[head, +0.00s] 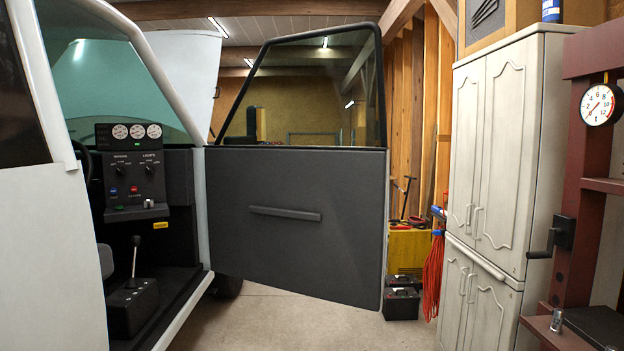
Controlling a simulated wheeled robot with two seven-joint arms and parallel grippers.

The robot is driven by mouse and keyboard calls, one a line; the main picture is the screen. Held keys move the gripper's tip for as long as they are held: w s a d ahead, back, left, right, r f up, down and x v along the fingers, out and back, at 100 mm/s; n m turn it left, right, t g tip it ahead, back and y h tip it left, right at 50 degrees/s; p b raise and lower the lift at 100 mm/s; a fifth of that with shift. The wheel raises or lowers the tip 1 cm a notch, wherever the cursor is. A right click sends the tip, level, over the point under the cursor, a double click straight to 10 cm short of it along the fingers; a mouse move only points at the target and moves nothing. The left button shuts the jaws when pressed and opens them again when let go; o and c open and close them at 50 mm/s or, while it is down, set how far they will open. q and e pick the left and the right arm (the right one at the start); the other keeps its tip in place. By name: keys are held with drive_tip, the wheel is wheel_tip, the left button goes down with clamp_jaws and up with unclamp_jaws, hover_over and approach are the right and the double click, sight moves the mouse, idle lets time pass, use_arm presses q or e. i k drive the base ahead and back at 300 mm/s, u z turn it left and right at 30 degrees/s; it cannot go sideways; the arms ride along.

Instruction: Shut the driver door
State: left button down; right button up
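The driver door (298,230) stands wide open in the head view. Its dark grey inner panel faces me, with a horizontal pull handle (285,213) across the middle and a framed window (305,90) above. The door's hinge side meets the white pickup body (40,250) at the left, and its free edge is at the right. The door opening shows the dashboard (130,175) with gauges and a gear lever. Neither of my grippers is in view.
A white cabinet (492,160) stands to the right of the door, with a red press frame (580,200) beside it. An orange cable (433,275) and dark batteries (402,300) are near the door's free edge. Bare concrete floor (290,325) lies below and in front of the door.

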sight(294, 216)
drive_tip(key=z, duration=0.75)
drive_tip(key=i, duration=1.2)
drive_tip(key=z, duration=0.25)
drive_tip(key=i, duration=1.5)
drive_tip(key=u, duration=0.8)
